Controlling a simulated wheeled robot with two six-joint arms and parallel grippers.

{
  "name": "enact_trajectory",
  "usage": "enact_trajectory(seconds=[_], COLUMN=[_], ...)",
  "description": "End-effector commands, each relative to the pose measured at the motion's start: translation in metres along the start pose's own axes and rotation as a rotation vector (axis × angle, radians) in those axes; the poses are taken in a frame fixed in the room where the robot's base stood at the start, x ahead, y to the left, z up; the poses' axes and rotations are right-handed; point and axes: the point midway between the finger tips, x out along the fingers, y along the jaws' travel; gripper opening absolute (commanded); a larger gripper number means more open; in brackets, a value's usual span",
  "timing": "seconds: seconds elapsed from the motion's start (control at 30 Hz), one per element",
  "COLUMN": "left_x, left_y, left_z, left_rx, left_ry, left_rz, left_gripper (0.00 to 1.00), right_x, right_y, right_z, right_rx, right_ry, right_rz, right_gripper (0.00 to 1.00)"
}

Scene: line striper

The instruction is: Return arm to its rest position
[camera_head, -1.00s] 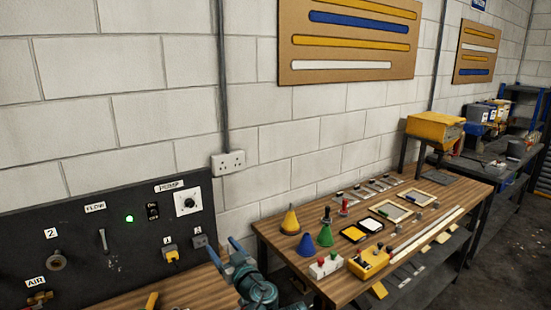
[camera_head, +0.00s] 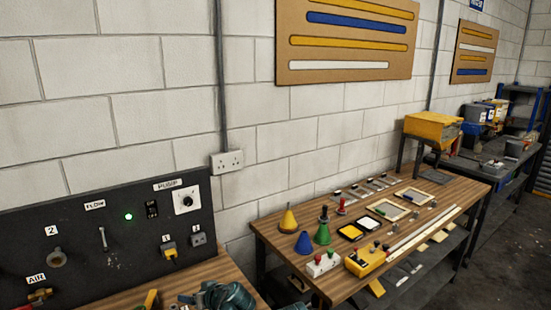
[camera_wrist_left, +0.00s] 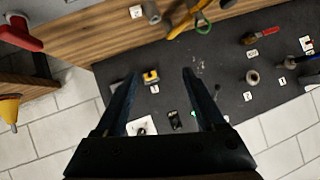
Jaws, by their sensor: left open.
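My left gripper (camera_head: 200,299) shows only in part at the bottom edge of the head view, next to my dark teal arm, low by the front of the wooden bench (camera_head: 233,274). In the left wrist view its two dark fingers (camera_wrist_left: 158,85) are spread wide apart with nothing held between them. Beyond them is the black pump panel (camera_wrist_left: 220,70), which stands at the left in the head view (camera_head: 110,240). My right gripper is in neither view.
A dark gap separates the benches. A wall socket (camera_head: 227,162) is above.

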Motion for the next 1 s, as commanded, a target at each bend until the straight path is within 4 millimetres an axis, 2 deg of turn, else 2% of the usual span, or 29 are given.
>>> enact_trajectory(seconds=[0.1, 0.2, 0.3, 0.5, 0.73, 1.0], left_x=[0.008, 0.004, -0.003, -0.023, -0.047, -0.088], left_y=[-0.013, -0.015, -0.014, -0.009, -0.002, 0.022], left_z=[0.049, 0.083, 0.107, 0.138, 0.159, 0.179], left_rx=[0.110, 0.203, 0.275, 0.383, 0.475, 0.626], left_ry=[-0.233, -0.399, -0.516, -0.669, -0.773, -0.767], left_rz=[0.041, 0.122, 0.212, 0.391, 0.600, 0.606], left_gripper=[0.72, 0.72, 0.72, 0.72, 0.72, 0.72], right_x=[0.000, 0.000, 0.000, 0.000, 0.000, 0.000], right_y=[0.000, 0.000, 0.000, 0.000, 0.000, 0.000], right_z=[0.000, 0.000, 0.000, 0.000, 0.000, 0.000], right_rx=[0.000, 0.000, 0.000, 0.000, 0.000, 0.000], right_ry=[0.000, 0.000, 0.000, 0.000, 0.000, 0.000], right_rz=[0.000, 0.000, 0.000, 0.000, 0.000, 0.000], right_gripper=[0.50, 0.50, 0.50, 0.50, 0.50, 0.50])
